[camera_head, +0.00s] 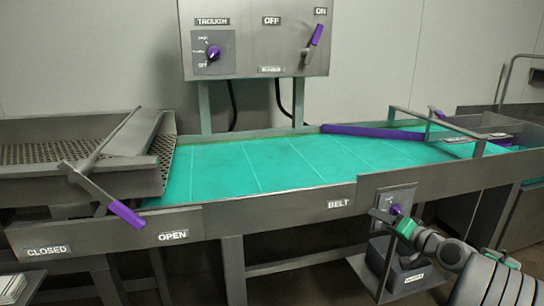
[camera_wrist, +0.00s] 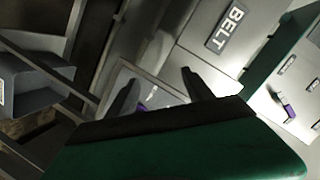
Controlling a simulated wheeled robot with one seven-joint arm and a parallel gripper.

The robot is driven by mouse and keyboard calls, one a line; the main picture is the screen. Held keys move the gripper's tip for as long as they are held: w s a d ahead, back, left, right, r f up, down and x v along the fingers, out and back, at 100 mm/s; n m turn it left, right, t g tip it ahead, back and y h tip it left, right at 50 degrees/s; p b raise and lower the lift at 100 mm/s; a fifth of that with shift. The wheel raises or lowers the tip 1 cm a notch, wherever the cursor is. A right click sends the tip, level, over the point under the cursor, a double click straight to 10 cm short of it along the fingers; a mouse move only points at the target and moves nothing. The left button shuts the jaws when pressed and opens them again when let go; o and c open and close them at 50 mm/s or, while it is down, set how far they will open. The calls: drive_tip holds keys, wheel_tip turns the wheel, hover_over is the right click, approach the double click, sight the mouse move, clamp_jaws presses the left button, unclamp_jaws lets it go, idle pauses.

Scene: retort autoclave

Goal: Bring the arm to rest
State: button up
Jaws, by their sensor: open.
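My gripper (camera_head: 390,219) is at the lower right of the head view, in front of the belt switch plate (camera_head: 395,194) on the conveyor's front rail. In the wrist view my gripper (camera_wrist: 158,80) has its two dark fingers spread. The purple belt knob (camera_head: 396,209) is close to the fingertips. It also shows partly in the wrist view (camera_wrist: 145,108), low between the fingers, and is partly hidden. I cannot tell whether a finger touches it. Nothing is held. My arm comes in from the lower right corner.
A green conveyor belt (camera_head: 255,165) runs behind the rail. A control panel (camera_head: 255,40) stands behind it, its right lever (camera_head: 316,35) up beside ON. A purple-handled gate lever (camera_head: 127,213) is at OPEN. A dark grey box (camera_head: 400,268) sits on a low shelf below the switch.

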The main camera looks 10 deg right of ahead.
drive_tip(key=w+a+r+n+g+y+p, duration=0.1)
drive_tip(key=a+r+n+g+p, duration=0.25)
drive_tip(key=a, duration=1.15)
drive_tip(key=s+a+r+n+g+h+p, duration=0.1)
drive_tip(key=s+a+g+p, duration=0.1)
drive_tip(key=s+a, duration=0.3)
drive_tip(key=s+a+r+n+g+p, duration=0.1)
drive_tip(key=s+a+n+g+p, duration=0.15)
drive_tip(key=a, duration=0.55)
drive_tip(key=s+a+g+h+p, duration=0.1)
drive_tip(key=s+a+g, duration=0.1)
drive_tip(key=s, duration=0.6)
drive_tip(key=s+a+n+g+h+p, duration=0.1)
drive_tip(key=s+a+p, duration=0.1)
drive_tip(key=s, duration=0.7)
drive_tip(key=shift+s+a+f+g, duration=0.25)
drive_tip(key=shift+a+f+g, duration=0.15)
drive_tip(key=shift+a, duration=0.4)
drive_tip(key=shift+r, duration=0.1)
drive_tip(key=shift+c, duration=0.6)
